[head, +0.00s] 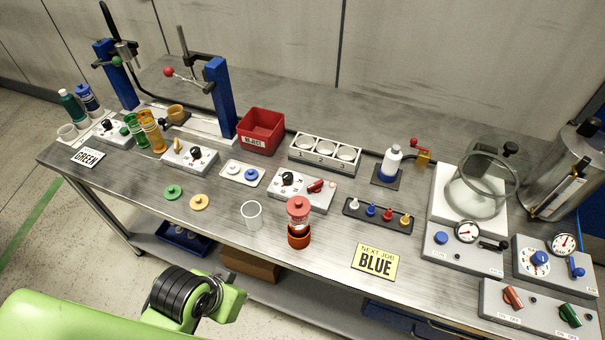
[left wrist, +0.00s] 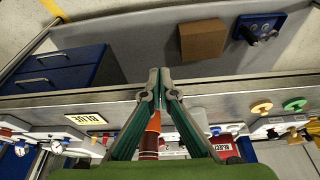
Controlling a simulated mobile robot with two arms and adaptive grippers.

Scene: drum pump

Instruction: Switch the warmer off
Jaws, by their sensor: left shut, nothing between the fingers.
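No readable label names the warmer. I cannot tell the switch's position. My left gripper (left wrist: 160,72) is shut and empty in the left wrist view, its tips near the bench's front edge. A red-orange container (left wrist: 153,124) shows behind the fingers there. In the head view my green left arm enters at bottom left, before the bench; its fingers are not visible. My right gripper is in neither view.
A BLUE sign (head: 375,262) lies near the front edge.

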